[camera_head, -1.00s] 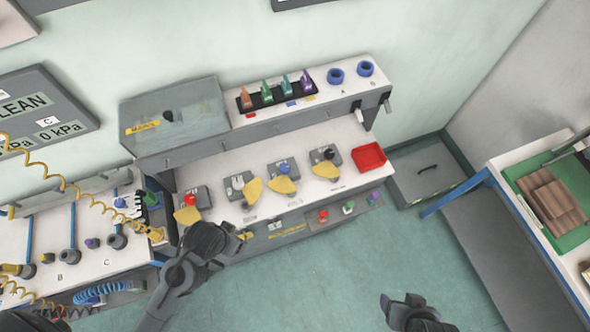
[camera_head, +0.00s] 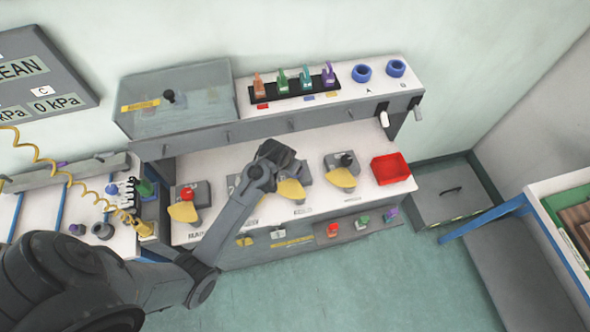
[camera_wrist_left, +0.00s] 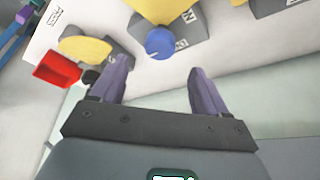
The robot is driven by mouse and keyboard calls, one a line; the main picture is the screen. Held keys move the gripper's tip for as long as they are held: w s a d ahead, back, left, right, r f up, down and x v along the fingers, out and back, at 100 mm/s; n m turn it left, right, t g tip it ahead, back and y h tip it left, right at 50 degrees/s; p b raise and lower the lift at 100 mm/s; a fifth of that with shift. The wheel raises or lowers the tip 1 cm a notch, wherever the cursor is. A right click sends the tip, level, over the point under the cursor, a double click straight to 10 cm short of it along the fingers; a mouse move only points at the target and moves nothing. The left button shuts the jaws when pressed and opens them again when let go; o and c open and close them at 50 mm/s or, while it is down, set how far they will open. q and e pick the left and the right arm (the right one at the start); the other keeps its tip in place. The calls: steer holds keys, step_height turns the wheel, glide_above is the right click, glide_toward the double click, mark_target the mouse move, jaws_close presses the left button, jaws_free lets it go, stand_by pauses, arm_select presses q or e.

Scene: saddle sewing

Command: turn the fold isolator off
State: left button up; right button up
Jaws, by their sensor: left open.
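A row of isolator switches on grey blocks stands on the white bench shelf. In the head view I see the red knob (camera_head: 187,193) at left and the black knob (camera_head: 346,160) at right; my arm hides the switches between. My left gripper (camera_head: 275,153) is over the middle of the row. In the left wrist view its fingers (camera_wrist_left: 157,88) are open and empty, with the blue knob (camera_wrist_left: 160,43) beyond the gap, apart from them. The black knob (camera_wrist_left: 90,77) is beside one finger. My right gripper is out of view.
Yellow flaps (camera_head: 341,178) stick out in front of the switches. A red tray (camera_head: 391,168) is right of the row. An upper shelf overhangs behind, with coloured clips (camera_head: 306,78) and blue rings (camera_head: 362,73). Below are small coloured knobs (camera_head: 362,219). Floor in front is open.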

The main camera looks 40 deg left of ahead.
arm_select(q)
glide_above(289, 183)
steer(key=w, duration=0.3)
steer(key=shift+w+f, duration=0.1)
steer(key=shift+f, duration=3.1)
steer(key=shift+c, duration=0.2)
jaws_close()
